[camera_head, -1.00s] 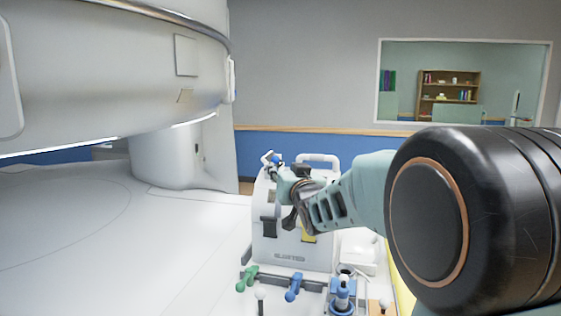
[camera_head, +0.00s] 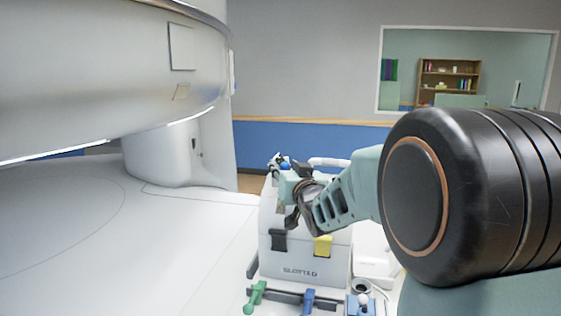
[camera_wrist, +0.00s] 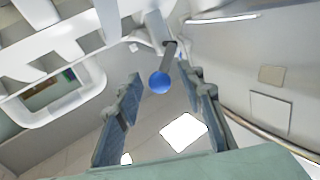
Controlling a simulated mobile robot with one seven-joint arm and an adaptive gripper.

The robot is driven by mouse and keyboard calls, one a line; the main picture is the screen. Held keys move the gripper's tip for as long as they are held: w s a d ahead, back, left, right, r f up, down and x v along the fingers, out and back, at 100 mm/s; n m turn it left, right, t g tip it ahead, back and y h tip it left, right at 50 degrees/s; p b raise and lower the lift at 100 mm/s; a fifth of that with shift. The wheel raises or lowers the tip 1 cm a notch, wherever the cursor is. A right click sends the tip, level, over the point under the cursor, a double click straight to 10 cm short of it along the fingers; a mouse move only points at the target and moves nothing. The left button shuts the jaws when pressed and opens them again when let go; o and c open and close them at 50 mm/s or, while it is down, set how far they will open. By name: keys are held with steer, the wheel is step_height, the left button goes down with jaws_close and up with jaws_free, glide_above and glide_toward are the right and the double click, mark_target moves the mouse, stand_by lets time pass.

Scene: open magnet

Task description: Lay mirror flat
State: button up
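A blue ball knob (camera_wrist: 160,82) sits on the end of a dark rod (camera_wrist: 170,55) in the wrist view. It also shows beside my gripper in the head view (camera_head: 285,164). My gripper (camera_wrist: 159,76) is open, with its two fingers on either side of the ball and a gap visible on each side. In the head view my gripper (camera_head: 286,178) is over the top of a white lettered case (camera_head: 305,262). I cannot clearly make out a mirror face; my gripper and arm hide part of the case top.
The large white magnet (camera_head: 100,75) overhangs the left, above a white table (camera_head: 70,225). A black latch (camera_head: 278,240) and a yellow latch (camera_head: 322,246) are on the case front. Green (camera_head: 256,296) and blue (camera_head: 308,300) handles stand in front of it.

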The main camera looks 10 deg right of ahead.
steer(key=shift+w, duration=0.35)
steer(key=shift+c, duration=0.6)
